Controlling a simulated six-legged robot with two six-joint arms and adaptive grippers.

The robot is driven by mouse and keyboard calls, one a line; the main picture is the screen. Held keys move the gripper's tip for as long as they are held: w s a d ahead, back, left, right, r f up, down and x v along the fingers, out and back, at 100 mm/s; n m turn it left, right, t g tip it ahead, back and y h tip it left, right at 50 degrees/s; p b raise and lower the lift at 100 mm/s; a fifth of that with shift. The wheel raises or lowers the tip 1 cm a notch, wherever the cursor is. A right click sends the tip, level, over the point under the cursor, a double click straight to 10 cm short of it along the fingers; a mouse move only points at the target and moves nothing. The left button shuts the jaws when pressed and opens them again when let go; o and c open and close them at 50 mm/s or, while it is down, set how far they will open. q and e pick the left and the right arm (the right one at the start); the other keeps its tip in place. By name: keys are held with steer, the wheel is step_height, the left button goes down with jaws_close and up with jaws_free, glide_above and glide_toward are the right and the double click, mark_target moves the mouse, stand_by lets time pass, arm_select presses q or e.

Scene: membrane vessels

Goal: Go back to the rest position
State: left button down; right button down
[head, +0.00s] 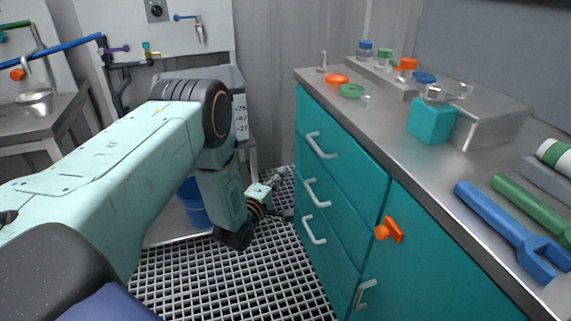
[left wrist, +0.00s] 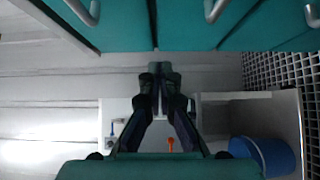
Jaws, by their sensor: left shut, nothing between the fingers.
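My left arm comes in from the left of the head view and bends down in front of the teal cabinet. My left gripper (head: 284,214) hangs low, in front of the drawers and above the grated floor; its fingers are small and dark there. In the left wrist view its two fingers (left wrist: 160,75) are together at the tips, with nothing between them. The teal drawer fronts (left wrist: 180,25) with grey handles fill the top of that view, close to the fingertips. I cannot tell the exact gap. My right gripper is in neither view.
The teal cabinet (head: 345,205) carries a steel top with caps, a teal block (head: 431,121) and a blue forked tool (head: 512,232). An orange knob (head: 388,229) sticks out of its front. A blue bucket (head: 194,203) stands behind my arm. The grated floor (head: 215,285) is clear.

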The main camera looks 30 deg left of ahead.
arm_select(q)
steer(key=shift+s+d, duration=0.1)
steer(key=shift+s, duration=0.6)
steer(key=s+d+f+m+g+h+p, duration=0.1)
steer(key=s+d+f+m+g, duration=0.35)
steer(key=s+f+m, duration=0.35)
steer(key=s+d+f+m+g+p, duration=0.1)
steer(key=s+d+f+m+g, duration=0.25)
steer(key=s+f+g, duration=0.4)
steer(key=s+d+r+m+g+p, duration=0.1)
steer(key=s+d+r+m+g, duration=0.1)
steer(key=s, duration=0.6)
steer(key=s+d+r+m+g+p, duration=0.1)
steer(key=s+d+r+m+g, duration=0.1)
steer(key=s, duration=0.7)
steer(key=s+d+r+m+g+p, duration=0.1)
steer(key=s+d+r+m+g, duration=0.1)
steer(key=s, duration=0.6)
step_height(320, 180, up, 2)
steer(key=shift+s+d+r+m+h+p, duration=0.15)
steer(key=shift+s+m+h+p, duration=0.2)
steer(key=shift+m, duration=0.2)
